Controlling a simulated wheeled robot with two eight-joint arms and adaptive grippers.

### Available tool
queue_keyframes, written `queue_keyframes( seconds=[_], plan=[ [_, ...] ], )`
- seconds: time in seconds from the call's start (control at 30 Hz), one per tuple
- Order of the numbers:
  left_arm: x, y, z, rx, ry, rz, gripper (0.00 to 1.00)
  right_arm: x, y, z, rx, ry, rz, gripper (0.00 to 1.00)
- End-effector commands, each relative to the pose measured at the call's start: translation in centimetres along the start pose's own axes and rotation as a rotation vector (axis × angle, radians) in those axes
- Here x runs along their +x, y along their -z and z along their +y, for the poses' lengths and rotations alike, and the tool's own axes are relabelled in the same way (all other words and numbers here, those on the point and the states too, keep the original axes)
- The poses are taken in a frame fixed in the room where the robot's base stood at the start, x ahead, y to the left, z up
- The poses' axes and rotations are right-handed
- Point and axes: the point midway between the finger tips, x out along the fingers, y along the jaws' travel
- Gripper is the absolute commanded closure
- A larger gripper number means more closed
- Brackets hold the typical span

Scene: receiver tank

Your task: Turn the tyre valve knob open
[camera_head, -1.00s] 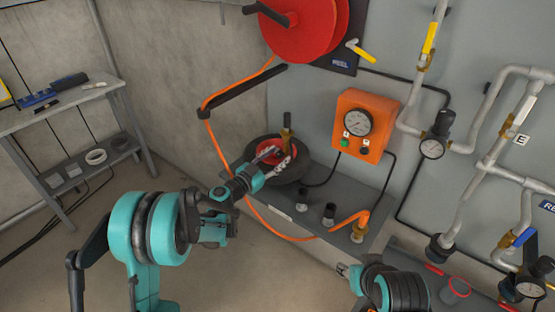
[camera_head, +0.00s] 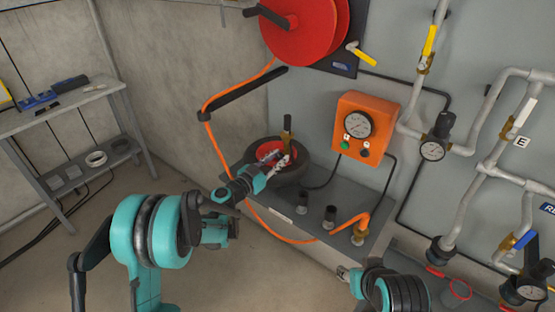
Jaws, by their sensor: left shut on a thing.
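The orange gauge box (camera_head: 365,127) is on the wall right of the tyre. An orange hose (camera_head: 232,180) hangs from the red reel (camera_head: 310,28) and runs along the bench (camera_head: 300,226). Dark cylinders (camera_head: 330,214) stand on the bench. Pipes (camera_head: 468,130) fill the right wall.

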Motion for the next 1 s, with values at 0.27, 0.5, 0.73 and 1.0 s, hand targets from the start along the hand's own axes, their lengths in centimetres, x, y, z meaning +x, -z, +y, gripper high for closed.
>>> queue_keyframes(
  seconds=[0.27, 0.5, 0.73, 1.0],
  plan=[
    [0.01, -0.03, 0.01, -0.205, 0.001, 0.01, 1.0, 0.0, 0.0, 0.0, 0.0, 0.0, 0.0, 0.57],
    [0.01, -0.06, 0.01, -0.433, 0.003, 0.019, 1.0, 0.0, 0.0, 0.0, 0.0, 0.0, 0.0, 0.57],
    [0.02, -0.06, -0.01, -0.652, 0.005, 0.029, 1.0, 0.0, 0.0, 0.0, 0.0, 0.0, 0.0, 0.57],
    [0.01, -0.11, -0.02, -0.907, 0.008, 0.04, 1.0, 0.0, 0.0, 0.0, 0.0, 0.0, 0.0, 0.57]
  ],
)
